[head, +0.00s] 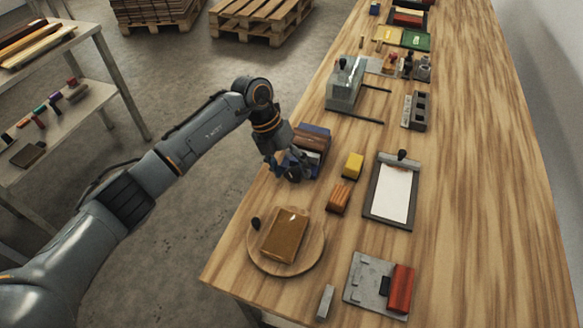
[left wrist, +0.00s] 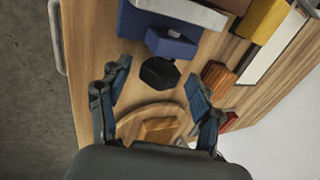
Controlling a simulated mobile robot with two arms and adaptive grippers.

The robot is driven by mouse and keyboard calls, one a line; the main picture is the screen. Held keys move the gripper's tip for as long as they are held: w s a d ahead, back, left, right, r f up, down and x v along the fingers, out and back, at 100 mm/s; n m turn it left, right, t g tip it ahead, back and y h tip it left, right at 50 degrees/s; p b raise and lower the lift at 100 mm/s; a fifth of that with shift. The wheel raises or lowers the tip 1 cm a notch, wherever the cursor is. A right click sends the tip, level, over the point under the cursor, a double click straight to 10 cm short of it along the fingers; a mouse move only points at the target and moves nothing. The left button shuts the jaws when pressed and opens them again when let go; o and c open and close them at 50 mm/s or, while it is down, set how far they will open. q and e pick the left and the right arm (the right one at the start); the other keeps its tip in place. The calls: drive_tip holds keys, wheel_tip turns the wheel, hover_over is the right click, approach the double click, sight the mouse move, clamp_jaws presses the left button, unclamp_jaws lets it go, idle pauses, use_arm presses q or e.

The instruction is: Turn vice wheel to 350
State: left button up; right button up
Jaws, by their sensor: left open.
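The vice (head: 315,133) is a blue block-like body near the left edge of the wooden bench, with a brown piece at its top. The left wrist view shows its blue body (left wrist: 180,45) and a dark, many-sided wheel (left wrist: 159,74) in front of it. My left gripper (head: 287,169) is at the near side of the vice and hides the wheel in the head view. In the left wrist view its fingers (left wrist: 157,82) are spread, one on each side of the wheel, with gaps visible. I cannot read any marking on the wheel. My right gripper is not in view.
A round wooden board (head: 258,262) with a brown block (head: 285,236) lies nearer on the bench. A yellow block (head: 352,165), an orange-brown block (head: 339,198) and a clipboard (head: 371,205) lie to the right. The bench's right side is clear.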

use_arm(q)
drive_tip(key=shift+d+f, duration=0.15)
drive_tip(key=shift+f, duration=0.25)
drive_tip(key=shift+c, duration=0.5)
drive_tip(key=c, duration=1.1)
drive_tip(key=shift+o, duration=0.2)
drive_tip(key=shift+r+y, duration=0.1)
drive_tip(key=shift+y, duration=0.2)
drive_tip(key=shift+d+t+y, duration=0.1)
drive_tip(key=shift+t+y, duration=0.2)
drive_tip(key=shift+y, duration=0.3)
drive_tip(key=shift+d+y, duration=0.1)
drive_tip(key=shift+y, duration=0.5)
drive_tip(key=shift+s+d+t+y+b, duration=0.15)
drive_tip(key=shift+t+y+b, duration=0.65)
drive_tip(key=shift+y+b, duration=0.75)
drive_tip(key=shift+y, duration=0.35)
